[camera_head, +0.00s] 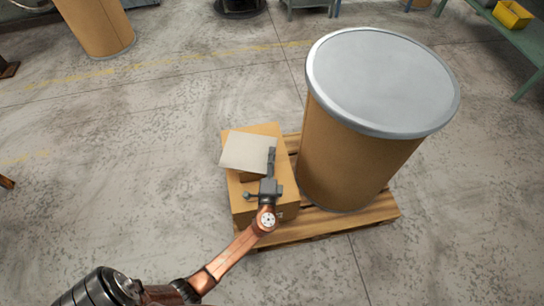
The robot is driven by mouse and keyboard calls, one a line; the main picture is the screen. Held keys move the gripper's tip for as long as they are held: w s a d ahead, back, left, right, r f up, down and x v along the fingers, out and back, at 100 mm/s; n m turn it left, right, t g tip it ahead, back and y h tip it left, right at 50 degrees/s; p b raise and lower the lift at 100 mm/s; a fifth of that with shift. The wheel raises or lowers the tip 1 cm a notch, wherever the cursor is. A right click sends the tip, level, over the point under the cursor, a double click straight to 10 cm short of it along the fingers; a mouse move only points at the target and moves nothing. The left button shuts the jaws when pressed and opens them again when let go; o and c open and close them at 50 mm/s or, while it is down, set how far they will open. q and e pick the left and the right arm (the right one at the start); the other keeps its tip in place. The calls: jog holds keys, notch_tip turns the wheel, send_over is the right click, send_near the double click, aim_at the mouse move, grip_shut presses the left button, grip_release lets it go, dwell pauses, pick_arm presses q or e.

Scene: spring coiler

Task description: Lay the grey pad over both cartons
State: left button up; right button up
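The grey pad (246,151) is a thin, light square sheet in the middle of the view. It lies over the far part of the brown cartons, slightly askew. Carton surface shows beyond the pad (266,129) and nearer to me (240,207); the pad and my gripper hide the line between the cartons. My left gripper (272,152) reaches in from below, its narrow fingers at the pad's right edge, and looks shut on it. Whether the pad rests on the cartons or hangs just above them is unclear. My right gripper is out of view.
A large brown drum (350,160) with a grey lid stands close to the right of the cartons on a wooden pallet (335,222). Another drum (97,25) stands far left. A green bench (520,35) is at the upper right.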

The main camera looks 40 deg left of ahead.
pick_arm(q)
jog(key=v, duration=1.2)
jog(key=shift+f, duration=0.1)
